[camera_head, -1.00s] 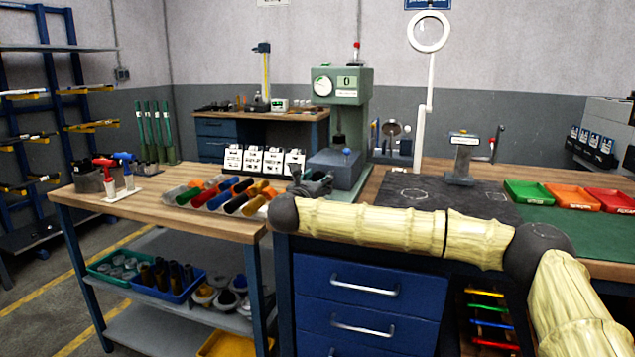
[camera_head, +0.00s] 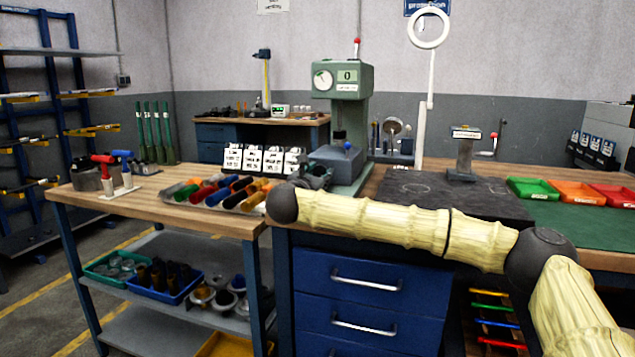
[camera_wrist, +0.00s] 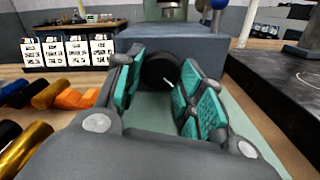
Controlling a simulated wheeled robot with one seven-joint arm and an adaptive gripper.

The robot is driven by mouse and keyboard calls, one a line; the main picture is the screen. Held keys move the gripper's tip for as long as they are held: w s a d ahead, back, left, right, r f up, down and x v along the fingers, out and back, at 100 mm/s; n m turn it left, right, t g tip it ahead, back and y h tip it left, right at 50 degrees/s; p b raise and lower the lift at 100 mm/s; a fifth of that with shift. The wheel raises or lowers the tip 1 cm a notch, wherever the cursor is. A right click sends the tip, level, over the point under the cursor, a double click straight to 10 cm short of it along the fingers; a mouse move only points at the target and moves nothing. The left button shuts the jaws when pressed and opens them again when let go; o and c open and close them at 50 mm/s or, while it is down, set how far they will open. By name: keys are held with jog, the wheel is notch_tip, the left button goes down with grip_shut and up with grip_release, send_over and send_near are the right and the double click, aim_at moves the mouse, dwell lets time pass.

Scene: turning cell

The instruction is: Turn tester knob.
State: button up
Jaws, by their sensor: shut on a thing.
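The tester (camera_head: 350,87) is a green bench machine with a round dial and a display reading 0. It stands at the back left of the workbench, and its grey lower block (camera_wrist: 200,45) fills the middle of the wrist view. A black round knob (camera_wrist: 160,69) sits on the front of that block. My gripper (camera_wrist: 160,84) has its teal-padded fingers on either side of the knob and is shut on it. In the head view my gripper (camera_head: 316,176) is small and dark in front of the tester, and the knob cannot be made out there.
A blue ball (camera_head: 347,145) is on the tester above the block. A dark mat (camera_head: 450,195) lies to the right. A ring lamp (camera_head: 428,28) rises at the right.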

jog(key=o, duration=1)
jog(key=v, duration=1.2)
